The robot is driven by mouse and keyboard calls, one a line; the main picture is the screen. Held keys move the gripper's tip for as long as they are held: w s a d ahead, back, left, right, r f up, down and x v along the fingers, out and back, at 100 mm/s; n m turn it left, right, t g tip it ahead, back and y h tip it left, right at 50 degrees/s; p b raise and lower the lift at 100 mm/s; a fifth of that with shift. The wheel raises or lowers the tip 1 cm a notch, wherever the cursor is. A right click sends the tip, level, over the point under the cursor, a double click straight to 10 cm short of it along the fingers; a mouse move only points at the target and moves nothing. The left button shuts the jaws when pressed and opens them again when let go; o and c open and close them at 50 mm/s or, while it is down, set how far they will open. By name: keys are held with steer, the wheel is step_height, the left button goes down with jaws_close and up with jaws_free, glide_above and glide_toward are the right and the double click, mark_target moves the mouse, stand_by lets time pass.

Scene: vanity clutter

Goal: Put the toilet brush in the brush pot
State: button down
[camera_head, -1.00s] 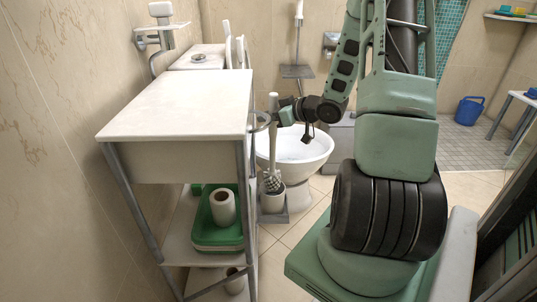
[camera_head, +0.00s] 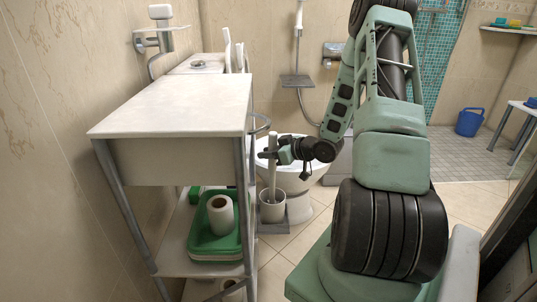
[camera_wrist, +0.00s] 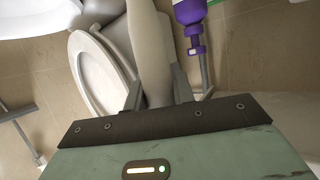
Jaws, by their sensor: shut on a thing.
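The toilet brush (camera_head: 272,178) stands roughly upright, with its pale grey handle between the fingers of my gripper (camera_head: 274,155). In the wrist view, the handle (camera_wrist: 149,45) runs up and away from the fingers, which are shut on it. The brush pot (camera_head: 272,212) is a light grey cup on the floor beside the toilet. The lower end of the brush goes down into the pot's mouth, and its bristle head is hidden inside. I cannot tell whether it rests on the bottom.
A white-topped shelf unit (camera_head: 180,103) stands close on the left, with a green tray (camera_head: 235,240) and a paper roll (camera_head: 221,215) below. The toilet (camera_head: 300,180) is just behind the pot. A purple bottle (camera_wrist: 189,11) shows in the wrist view. Open floor lies to the right.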

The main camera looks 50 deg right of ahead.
steer(key=shift+f, duration=0.2)
steer(key=c, duration=1.2)
jaws_free()
steer(key=shift+r, duration=0.1)
steer(key=shift+s+d+r, duration=0.1)
steer(key=shift+s+r, duration=0.2)
steer(key=p+v, duration=0.3)
steer(key=v, duration=0.8)
steer(key=shift+s, duration=0.15)
